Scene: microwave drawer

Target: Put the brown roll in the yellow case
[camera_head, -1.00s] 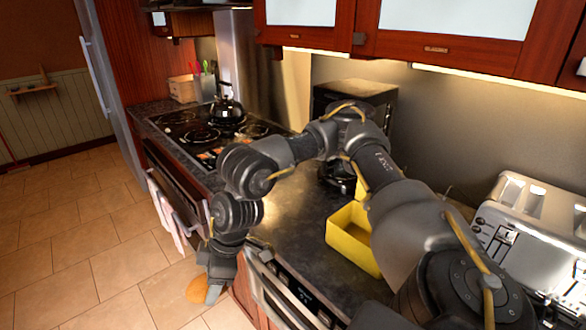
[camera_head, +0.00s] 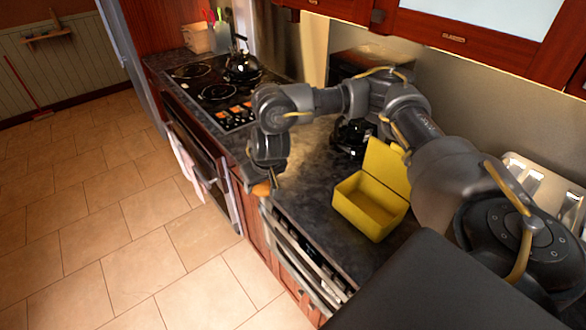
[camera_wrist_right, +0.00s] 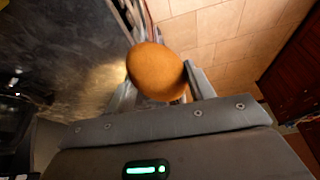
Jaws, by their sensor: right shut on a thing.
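The brown roll (camera_head: 261,189) is in my right gripper (camera_head: 266,183), by the front edge of the counter, left of the yellow case. In the right wrist view the roll (camera_wrist_right: 157,72) sits between the two fingers of my right gripper (camera_wrist_right: 158,88), which is shut on it. The yellow case (camera_head: 362,206) stands on the dark counter (camera_head: 306,208) with its lid up at the back. Its inside looks empty. My left gripper is not in view.
A stove with a kettle (camera_head: 241,66) is at the back left. A dark appliance (camera_head: 352,135) stands behind the case. The counter between roll and case is clear.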

